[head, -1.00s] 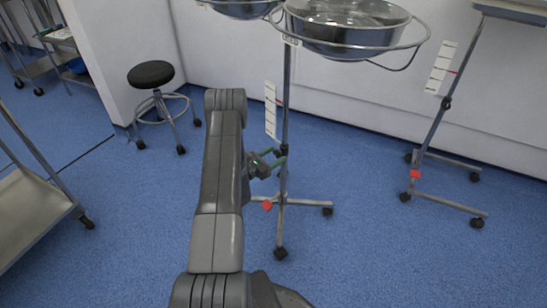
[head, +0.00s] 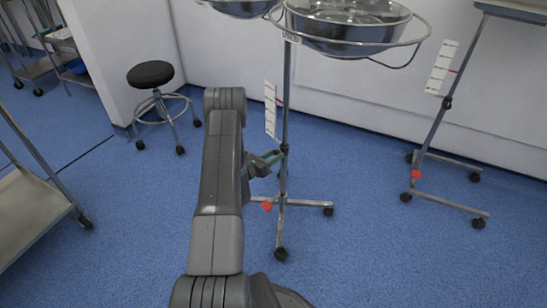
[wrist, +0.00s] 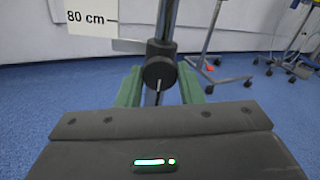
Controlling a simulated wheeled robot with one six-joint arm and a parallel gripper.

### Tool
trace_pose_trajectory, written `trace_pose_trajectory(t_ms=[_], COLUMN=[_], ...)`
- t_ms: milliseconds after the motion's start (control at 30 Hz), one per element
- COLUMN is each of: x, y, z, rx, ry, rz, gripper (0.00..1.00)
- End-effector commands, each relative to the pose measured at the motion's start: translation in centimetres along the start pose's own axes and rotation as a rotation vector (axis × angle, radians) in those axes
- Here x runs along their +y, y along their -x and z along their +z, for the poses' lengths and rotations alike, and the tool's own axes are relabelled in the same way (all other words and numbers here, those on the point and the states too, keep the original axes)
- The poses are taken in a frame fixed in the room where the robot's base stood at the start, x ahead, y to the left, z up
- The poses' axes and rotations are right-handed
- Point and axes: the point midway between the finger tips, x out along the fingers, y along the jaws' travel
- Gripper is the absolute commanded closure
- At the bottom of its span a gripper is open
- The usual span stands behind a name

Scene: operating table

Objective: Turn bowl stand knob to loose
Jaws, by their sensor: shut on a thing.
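The bowl stand (head: 286,100) is a thin metal pole on a wheeled base, with steel bowls (head: 345,30) in rings at its top. Its knob (wrist: 160,72) is round and black with a pale pointer line that points down in the wrist view. My gripper (head: 281,154) is at the pole in the head view. In the wrist view its green fingers (wrist: 158,80) stand on either side of the knob, shut on it. The knob is too small to read in the head view. No loose or tight label can be read.
A white height scale marked 80 cm (wrist: 92,16) hangs beside the pole. A second stand (head: 436,125) is at the right, a black stool (head: 151,75) at the back left and a metal cart (head: 35,205) at the left. Blue floor is free between them.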

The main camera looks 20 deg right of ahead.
Motion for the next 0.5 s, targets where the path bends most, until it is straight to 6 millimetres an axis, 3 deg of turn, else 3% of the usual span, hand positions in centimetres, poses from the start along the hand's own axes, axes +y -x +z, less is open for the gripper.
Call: trace_pose_trajectory(t_ms=[267, 300, 400, 500], x=[-0.01, -0.01, -0.01, -0.01], y=[0.01, 0.01, 0.01, 0.01], z=[-0.02, -0.02, -0.02, -0.02], rx=[0.001, 0.001, 0.001, 0.0], ry=[0.009, 0.009, 0.009, 0.008], rz=[0.0, 0.0, 0.0, 0.0], gripper=[0.89, 0.64, 0.45, 0.45])
